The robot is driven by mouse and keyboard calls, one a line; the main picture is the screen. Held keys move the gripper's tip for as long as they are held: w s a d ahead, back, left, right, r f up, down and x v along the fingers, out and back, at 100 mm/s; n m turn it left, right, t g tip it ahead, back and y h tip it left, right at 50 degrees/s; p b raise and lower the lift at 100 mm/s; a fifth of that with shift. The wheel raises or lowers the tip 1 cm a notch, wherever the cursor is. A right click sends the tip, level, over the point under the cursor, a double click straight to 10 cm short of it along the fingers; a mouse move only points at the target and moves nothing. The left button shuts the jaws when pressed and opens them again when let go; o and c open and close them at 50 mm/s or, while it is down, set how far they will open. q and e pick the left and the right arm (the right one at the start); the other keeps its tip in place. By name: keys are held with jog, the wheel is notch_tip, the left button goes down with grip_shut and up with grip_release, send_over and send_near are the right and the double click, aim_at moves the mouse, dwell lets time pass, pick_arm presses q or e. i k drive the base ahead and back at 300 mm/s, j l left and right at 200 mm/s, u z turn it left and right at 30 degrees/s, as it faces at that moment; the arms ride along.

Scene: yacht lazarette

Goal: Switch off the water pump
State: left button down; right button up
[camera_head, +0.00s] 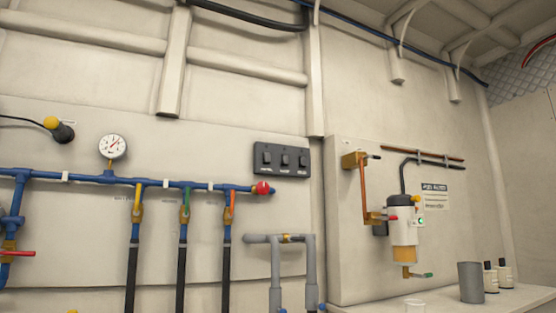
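A dark switch panel (275,150) is fixed to the wall just right of the middle. It carries three rocker switches in a row: a left one (266,158), a middle one (284,160) and a right one (302,162). Small labels sit under the switches, too small to read, so I cannot tell which is for the water pump. The rockers' positions are also too small to tell. Neither of my grippers is in view.
Below the panel runs a blue pipe (90,177) with a gauge (112,147), coloured valve handles and a red knob (262,188). At right hangs a filter unit (403,215) with a green light. A grey cup (471,283) and small bottles stand on the counter (440,303).

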aim_at(266, 155)
jog(key=i+l+z, duration=0.15)
jog(key=i+l, duration=1.15)
jog(key=i, duration=0.05)
